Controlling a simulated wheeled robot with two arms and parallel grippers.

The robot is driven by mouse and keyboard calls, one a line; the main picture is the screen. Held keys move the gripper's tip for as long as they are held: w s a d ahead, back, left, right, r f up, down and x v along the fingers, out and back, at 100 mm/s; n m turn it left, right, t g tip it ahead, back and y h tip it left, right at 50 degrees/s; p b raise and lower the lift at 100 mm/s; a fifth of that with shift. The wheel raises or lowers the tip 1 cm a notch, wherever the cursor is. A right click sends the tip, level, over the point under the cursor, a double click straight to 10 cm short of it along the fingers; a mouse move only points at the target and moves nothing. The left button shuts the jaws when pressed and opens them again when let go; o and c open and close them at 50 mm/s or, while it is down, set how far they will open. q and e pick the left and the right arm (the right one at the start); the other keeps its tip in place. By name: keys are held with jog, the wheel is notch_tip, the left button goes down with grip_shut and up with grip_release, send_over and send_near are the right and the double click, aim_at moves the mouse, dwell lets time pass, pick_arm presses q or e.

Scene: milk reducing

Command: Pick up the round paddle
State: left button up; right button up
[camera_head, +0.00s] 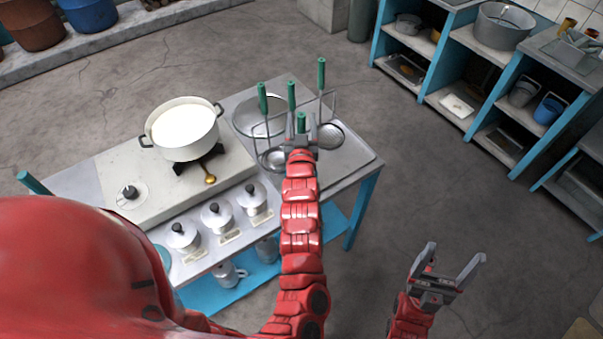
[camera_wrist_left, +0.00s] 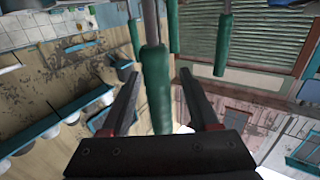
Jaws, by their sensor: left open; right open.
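Several utensils with green handles hang on a wire rack (camera_head: 334,104) at the table's right end. Round metal heads show below, one at the right (camera_head: 330,136) and one at the lower left (camera_head: 270,160). I cannot tell for sure which is the round paddle. My left gripper (camera_head: 302,126) is open at the front of the rack, by a green handle (camera_head: 301,121). In the left wrist view, that handle (camera_wrist_left: 157,88) stands between the two open fingers, with no clear contact. My right gripper (camera_head: 450,262) is open and empty, out to the right of the table.
A white pot of milk (camera_head: 184,127) stands on a burner on the table (camera_head: 357,160). Several lidded canisters (camera_head: 217,216) line the front edge. A large round pan (camera_head: 248,113) lies behind the rack. Blue shelves (camera_head: 447,70) stand at the back right. Floor between is clear.

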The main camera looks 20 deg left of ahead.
pick_arm(q)
grip_shut()
dwell(0.3)
dwell(0.3)
